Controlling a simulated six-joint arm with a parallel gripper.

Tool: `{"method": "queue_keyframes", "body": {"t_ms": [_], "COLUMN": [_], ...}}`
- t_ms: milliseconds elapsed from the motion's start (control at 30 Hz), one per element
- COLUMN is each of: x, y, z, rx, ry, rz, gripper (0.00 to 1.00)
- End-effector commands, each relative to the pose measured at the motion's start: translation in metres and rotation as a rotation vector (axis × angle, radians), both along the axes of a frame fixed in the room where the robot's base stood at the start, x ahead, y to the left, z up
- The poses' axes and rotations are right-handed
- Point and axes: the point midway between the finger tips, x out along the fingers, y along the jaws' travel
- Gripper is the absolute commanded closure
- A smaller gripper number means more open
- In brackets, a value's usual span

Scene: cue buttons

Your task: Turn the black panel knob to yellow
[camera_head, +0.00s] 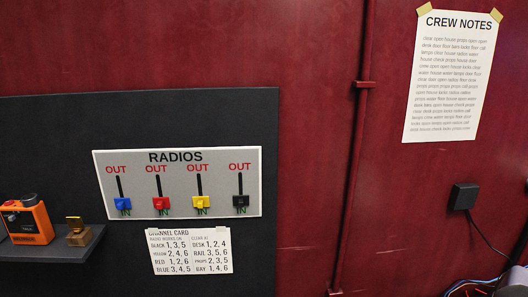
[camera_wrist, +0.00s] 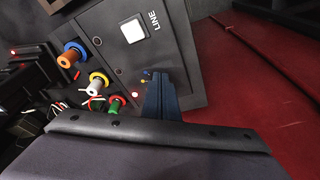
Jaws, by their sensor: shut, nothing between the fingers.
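In the wrist view, a dark panel (camera_wrist: 178,75) fills the upper middle, with a white square button and the word LINE. My gripper (camera_wrist: 160,76) is in front of its lower part, with its dark fingers shut and nothing between them. Small yellow and blue dots (camera_wrist: 146,79) show on the panel just left of the fingertips. I cannot make out a knob; the fingers hide part of the panel. I cannot tell whether the fingers touch the panel. The head view shows neither my gripper nor this panel clearly.
Orange, yellow and green spools (camera_wrist: 72,56) stand left of the panel in the wrist view; a red wall surface (camera_wrist: 250,70) lies right. In the head view, a RADIOS board (camera_head: 245,185) has blue, red, yellow and black sliders, all down at IN. A shelf (camera_head: 50,250) holds an orange device.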

Motion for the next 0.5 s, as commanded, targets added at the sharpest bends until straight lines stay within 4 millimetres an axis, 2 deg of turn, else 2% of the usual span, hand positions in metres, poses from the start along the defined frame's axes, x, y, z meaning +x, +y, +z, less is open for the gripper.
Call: {"method": "queue_keyframes", "body": {"t_ms": [33, 233, 500], "x": [0.000, 0.000, 0.000], "y": [0.000, 0.000, 0.000], "z": [0.011, 0.032, 0.040], "rx": [-0.001, -0.001, 0.000], "ry": [-0.001, -0.001, 0.000], "rz": [0.000, 0.000, 0.000], "gripper": [1.00, 1.00, 1.00]}}
